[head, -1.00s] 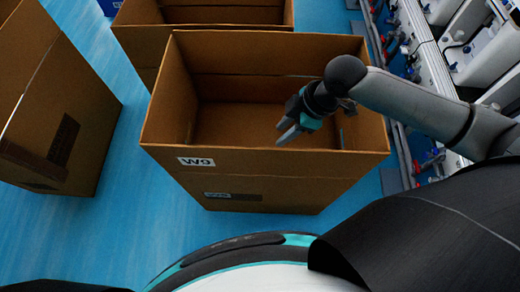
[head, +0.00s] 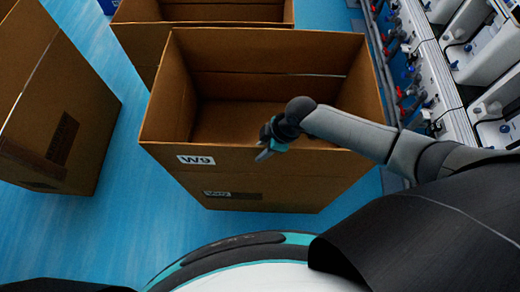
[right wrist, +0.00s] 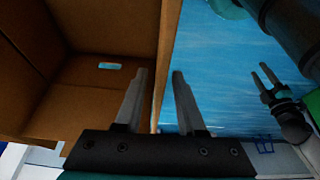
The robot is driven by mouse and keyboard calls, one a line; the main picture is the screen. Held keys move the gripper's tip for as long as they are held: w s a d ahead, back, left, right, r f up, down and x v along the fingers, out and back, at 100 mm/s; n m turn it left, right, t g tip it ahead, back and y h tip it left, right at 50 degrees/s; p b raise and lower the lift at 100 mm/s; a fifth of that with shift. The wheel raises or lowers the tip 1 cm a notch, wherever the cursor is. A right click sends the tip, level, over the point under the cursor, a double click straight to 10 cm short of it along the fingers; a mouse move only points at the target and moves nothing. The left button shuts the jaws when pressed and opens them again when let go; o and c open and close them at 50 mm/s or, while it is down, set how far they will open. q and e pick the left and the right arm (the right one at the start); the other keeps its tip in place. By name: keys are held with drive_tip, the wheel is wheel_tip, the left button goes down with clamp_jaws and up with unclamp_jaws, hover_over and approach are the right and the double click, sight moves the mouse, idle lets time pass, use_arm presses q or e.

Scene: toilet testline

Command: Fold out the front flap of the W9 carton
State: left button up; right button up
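The W9 carton (head: 300,195) stands open and empty-looking on the floor in the middle of the head view. Its front flap (head: 310,163), with a white W9 label, stands upright in line with the front wall. My right gripper (head: 265,153) is at the flap's top edge, near the middle. In the right wrist view its two fingers (right wrist: 155,100) are apart, one on each side of the flap's edge (right wrist: 162,60); contact cannot be told. My left gripper (right wrist: 264,76) is outside the head view; it shows in the right wrist view with fingers apart, outside the carton.
Another carton (head: 50,120) stands to the left and one (head: 140,40) behind. A machine line with white containers (head: 495,95) runs along the right. Blue floor (head: 125,170) is free between the cartons.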

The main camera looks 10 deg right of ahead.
drive_tip(key=shift+w+a+f, duration=0.1)
drive_tip(key=shift+a+f, duration=0.1)
drive_tip(key=shift+f, duration=0.35)
drive_tip(key=shift+c, duration=0.2)
clamp_jaws()
idle(1.0)
